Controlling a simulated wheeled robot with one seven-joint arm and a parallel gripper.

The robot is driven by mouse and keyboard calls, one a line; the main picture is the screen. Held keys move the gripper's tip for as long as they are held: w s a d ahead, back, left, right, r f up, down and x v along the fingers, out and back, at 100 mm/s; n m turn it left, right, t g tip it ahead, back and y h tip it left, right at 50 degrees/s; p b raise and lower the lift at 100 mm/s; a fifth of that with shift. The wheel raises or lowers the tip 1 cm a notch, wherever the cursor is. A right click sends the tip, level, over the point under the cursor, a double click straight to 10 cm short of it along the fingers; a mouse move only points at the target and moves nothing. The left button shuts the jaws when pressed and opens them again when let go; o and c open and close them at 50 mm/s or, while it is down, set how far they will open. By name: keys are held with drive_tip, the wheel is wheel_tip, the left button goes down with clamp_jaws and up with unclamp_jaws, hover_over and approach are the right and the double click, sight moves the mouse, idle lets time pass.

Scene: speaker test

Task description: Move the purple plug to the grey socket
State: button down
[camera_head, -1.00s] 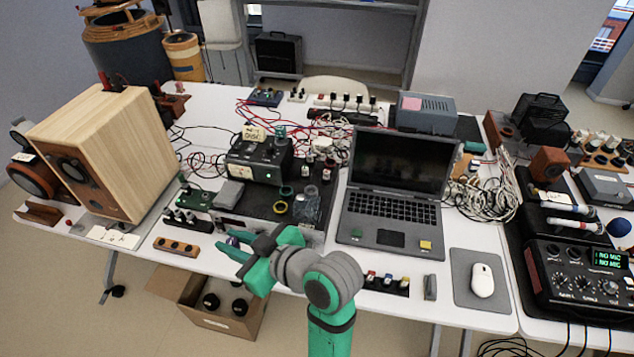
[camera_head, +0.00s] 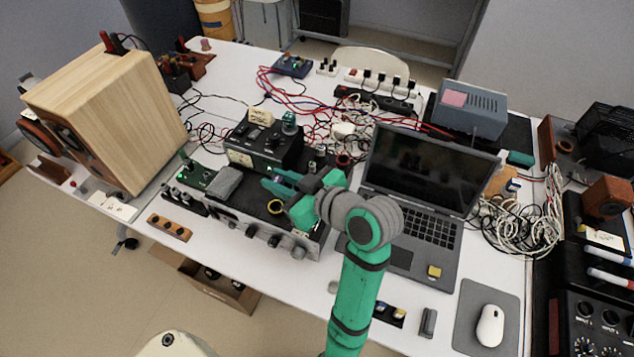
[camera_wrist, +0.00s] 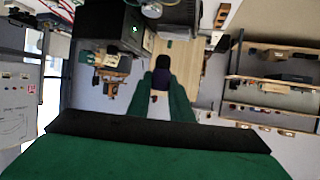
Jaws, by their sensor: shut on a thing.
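The purple plug (camera_wrist: 161,80), with a dark top, sits between the two green fingertips of my gripper (camera_wrist: 160,92) in the wrist view. My gripper also shows in the head view (camera_head: 277,183), shut on the plug. There it is over the silver-fronted black amplifier (camera_head: 262,232), left of the laptop. In the head view the plug is mostly hidden by the fingers. I cannot tell which fitting is the grey socket.
A wooden speaker (camera_head: 115,125) stands at left, a black meter box (camera_head: 262,146) behind my gripper. The laptop (camera_head: 425,185) is close on the right. A wooden block with holes (camera_head: 169,228) lies near the front edge. Red and black cables crowd the back.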

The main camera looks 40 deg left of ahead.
drive_tip(key=w+f, duration=0.2)
drive_tip(key=w, duration=0.1)
drive_tip(key=w+f, duration=0.3)
drive_tip(key=w+d+f, duration=0.1)
drive_tip(key=w+f, duration=0.1)
drive_tip(key=w, duration=0.1)
drive_tip(key=shift+w+f, duration=0.15)
drive_tip(key=shift+w, duration=0.15)
drive_tip(key=shift+w+d+f, duration=0.25)
drive_tip(key=shift+w+f, duration=0.25)
drive_tip(key=shift+f, duration=1.65)
drive_tip(key=c, duration=1.6)
unclamp_jaws()
drive_tip(key=shift+a, duration=0.1)
drive_tip(key=v, duration=1.2)
